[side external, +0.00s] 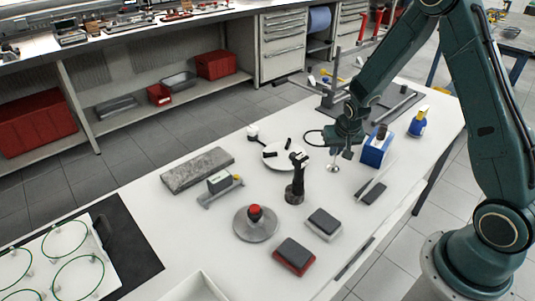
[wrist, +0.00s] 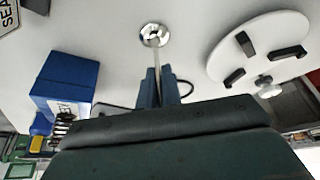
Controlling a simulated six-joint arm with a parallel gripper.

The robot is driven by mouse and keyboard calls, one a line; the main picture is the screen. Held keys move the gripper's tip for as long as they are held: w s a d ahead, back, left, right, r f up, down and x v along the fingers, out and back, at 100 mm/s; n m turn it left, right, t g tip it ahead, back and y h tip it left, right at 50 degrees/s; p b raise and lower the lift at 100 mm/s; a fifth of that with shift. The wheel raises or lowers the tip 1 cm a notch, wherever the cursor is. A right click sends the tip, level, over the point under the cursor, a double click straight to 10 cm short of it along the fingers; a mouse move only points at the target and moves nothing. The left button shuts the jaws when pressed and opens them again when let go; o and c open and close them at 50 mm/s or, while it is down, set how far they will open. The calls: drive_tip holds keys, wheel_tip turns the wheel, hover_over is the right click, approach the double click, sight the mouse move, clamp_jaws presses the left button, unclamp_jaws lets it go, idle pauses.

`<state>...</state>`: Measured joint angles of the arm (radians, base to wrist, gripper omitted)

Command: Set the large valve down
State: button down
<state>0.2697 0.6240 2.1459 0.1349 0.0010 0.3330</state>
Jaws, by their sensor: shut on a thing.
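My gripper (side external: 341,153) is shut on the large valve (side external: 333,167), a shiny metal piece with a thin stem and a round head. The fingers hold the stem, and the head points down at the white tabletop (side external: 230,270). The valve looks upright and close to the tabletop; I cannot tell whether it touches. In the wrist view the valve's round head (wrist: 154,35) shows beyond the fingers (wrist: 158,90). The fingers hide the upper stem.
A blue box (side external: 376,147) stands just right of my gripper, and a blue-and-yellow bottle (side external: 418,123) is farther right. A white disc with black blocks (side external: 272,160) lies to the left. A black upright tool (side external: 295,184) stands in front of it. Bare tabletop surrounds the valve.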

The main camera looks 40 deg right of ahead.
drive_tip(key=shift+f, duration=0.1)
drive_tip(key=c, duration=1.6)
unclamp_jaws()
drive_tip(key=shift+v, duration=6.1)
drive_tip(key=shift+w+d, duration=0.1)
